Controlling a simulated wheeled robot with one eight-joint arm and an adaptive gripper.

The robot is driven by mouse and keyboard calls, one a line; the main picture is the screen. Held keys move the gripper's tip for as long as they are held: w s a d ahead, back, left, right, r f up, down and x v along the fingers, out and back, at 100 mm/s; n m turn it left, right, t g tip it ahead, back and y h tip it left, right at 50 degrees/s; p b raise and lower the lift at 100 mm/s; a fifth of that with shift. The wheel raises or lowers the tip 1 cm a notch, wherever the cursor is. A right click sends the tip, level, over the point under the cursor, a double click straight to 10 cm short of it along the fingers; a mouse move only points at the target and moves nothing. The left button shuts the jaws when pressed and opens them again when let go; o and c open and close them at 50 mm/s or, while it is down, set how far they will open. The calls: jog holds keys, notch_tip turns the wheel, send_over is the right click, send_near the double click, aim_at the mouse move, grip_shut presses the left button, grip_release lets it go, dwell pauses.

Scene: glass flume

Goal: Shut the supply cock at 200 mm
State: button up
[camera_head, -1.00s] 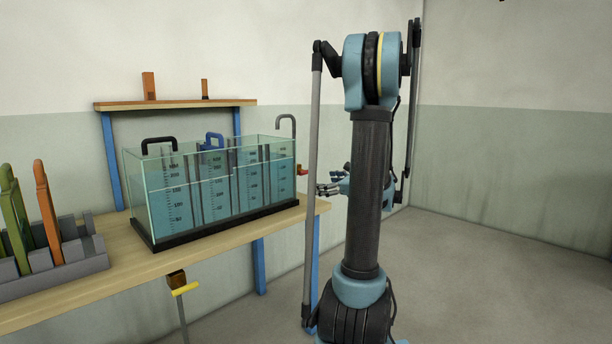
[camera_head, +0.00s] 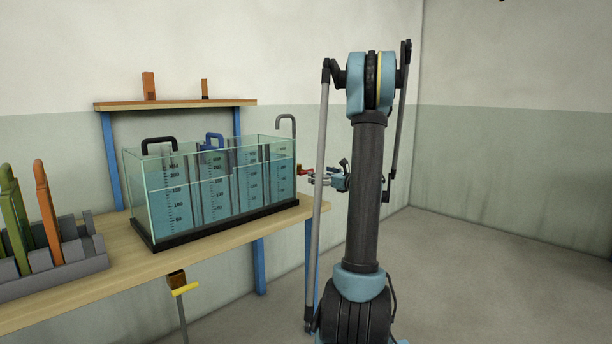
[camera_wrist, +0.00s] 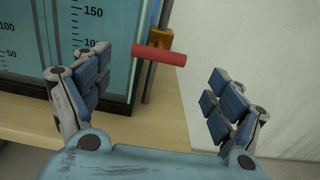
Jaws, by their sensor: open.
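The supply cock has a brass body (camera_wrist: 161,40) and a red lever handle (camera_wrist: 158,55), which lies roughly crosswise in the wrist view. In the head view the red handle (camera_head: 305,171) shows at the right end of the glass flume (camera_head: 215,195). My gripper (camera_wrist: 156,88) is open and empty, its fingers spread to either side of the handle, which lies beyond the fingertips. In the head view my gripper (camera_head: 320,179) is just right of the handle; contact cannot be told. The flume holds blue water; its exact level against the scales cannot be read.
A grey pipe (camera_head: 293,124) with a hooked top rises at the flume's right end. A rack (camera_head: 70,272) with green and orange pieces stands on the bench (camera_head: 120,278) at left. A yellow handle (camera_head: 185,288) is below the bench front. Floor at right is clear.

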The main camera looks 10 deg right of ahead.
aim_at(307, 171)
jog(key=x, duration=0.8)
jog(key=shift+w+a, duration=0.25)
jog(key=shift+w, duration=0.05)
jog(key=c, duration=1.1)
